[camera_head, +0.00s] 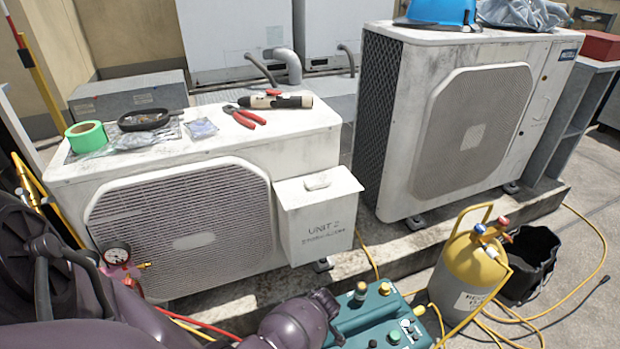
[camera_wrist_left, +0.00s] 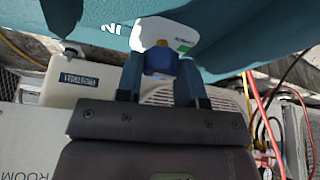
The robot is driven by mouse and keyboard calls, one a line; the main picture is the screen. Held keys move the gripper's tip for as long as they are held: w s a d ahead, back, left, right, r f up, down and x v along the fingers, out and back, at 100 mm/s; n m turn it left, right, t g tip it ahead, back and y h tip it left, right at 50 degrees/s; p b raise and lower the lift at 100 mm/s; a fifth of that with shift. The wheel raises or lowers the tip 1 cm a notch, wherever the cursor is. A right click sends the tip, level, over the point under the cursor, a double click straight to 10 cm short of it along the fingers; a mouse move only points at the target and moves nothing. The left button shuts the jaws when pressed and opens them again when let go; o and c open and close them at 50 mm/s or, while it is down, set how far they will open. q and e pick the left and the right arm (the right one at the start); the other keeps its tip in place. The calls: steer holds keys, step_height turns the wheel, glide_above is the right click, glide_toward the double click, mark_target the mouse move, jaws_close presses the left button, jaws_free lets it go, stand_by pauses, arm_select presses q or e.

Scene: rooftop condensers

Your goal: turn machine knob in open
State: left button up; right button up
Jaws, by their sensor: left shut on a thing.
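The teal machine (camera_head: 372,318) stands at the bottom middle of the head view, with several knobs and fittings on top. It fills the top of the left wrist view (camera_wrist_left: 230,30). There a blue knob with a yellow face (camera_wrist_left: 158,60) sits in front of a white label plate with a green mark. My left gripper (camera_wrist_left: 160,80) is shut on this knob, one finger on each side. In the head view my left arm reaches the machine's left side, and the held knob is hidden or too small to make out. My right gripper is not in view.
A yellow cylinder (camera_head: 468,268) stands right of the machine, beside a black bucket (camera_head: 530,262). Yellow and red hoses run over the floor. Two white condensers (camera_head: 190,215) (camera_head: 420,120) stand behind; the left one carries red pliers (camera_head: 245,117) and green tape (camera_head: 87,135).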

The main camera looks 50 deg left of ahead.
arm_select(q)
steer(key=shift+s, duration=0.1)
stand_by(0.3)
steer(key=o, duration=0.9)
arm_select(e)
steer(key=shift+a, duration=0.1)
arm_select(q)
steer(key=shift+r, duration=0.2)
steer(key=p+v, duration=0.1)
steer(key=v, duration=0.1)
steer(key=w+p+v, duration=0.1)
steer(key=v, duration=0.1)
steer(key=shift+r, duration=0.15)
steer(key=p+v, duration=0.1)
steer(key=v, duration=0.1)
steer(key=p+v, duration=0.1)
steer(key=v, duration=0.1)
steer(key=s+p+v, duration=0.1)
steer(key=v, duration=0.1)
steer(key=shift+d, duration=0.2)
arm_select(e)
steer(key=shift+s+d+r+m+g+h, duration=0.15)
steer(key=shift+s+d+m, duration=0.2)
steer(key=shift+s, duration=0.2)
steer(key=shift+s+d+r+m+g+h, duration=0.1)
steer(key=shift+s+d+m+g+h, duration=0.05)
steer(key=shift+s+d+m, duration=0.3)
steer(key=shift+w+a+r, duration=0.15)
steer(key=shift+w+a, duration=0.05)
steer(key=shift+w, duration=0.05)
